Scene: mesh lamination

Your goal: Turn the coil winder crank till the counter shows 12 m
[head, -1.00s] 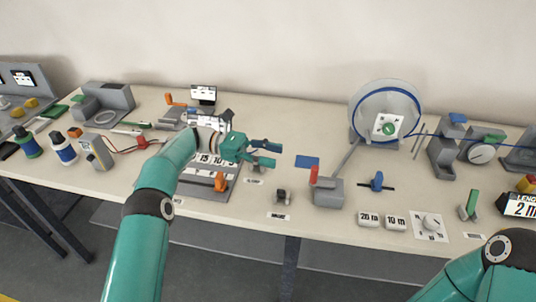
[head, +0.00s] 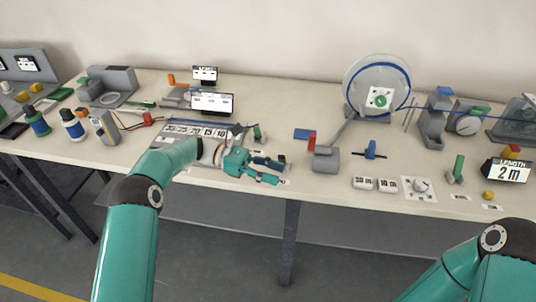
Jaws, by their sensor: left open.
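The length counter (head: 508,171) at the right end of the table reads 2 m. A large clear disc (head: 365,75) with blue line around its rim stands at the back. The line runs right past a grey post (head: 433,118) and a round dial unit (head: 465,118) to a grey device (head: 512,120) at the right edge, which is cut off. I cannot clearly make out the crank. My left gripper (head: 280,170) is open and empty near the table's front edge, well left of the counter. My right arm enters at bottom right, with its gripper outside the view.
A numbered board (head: 190,131), a small screen (head: 212,103) and bottles (head: 73,124) are on the left.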

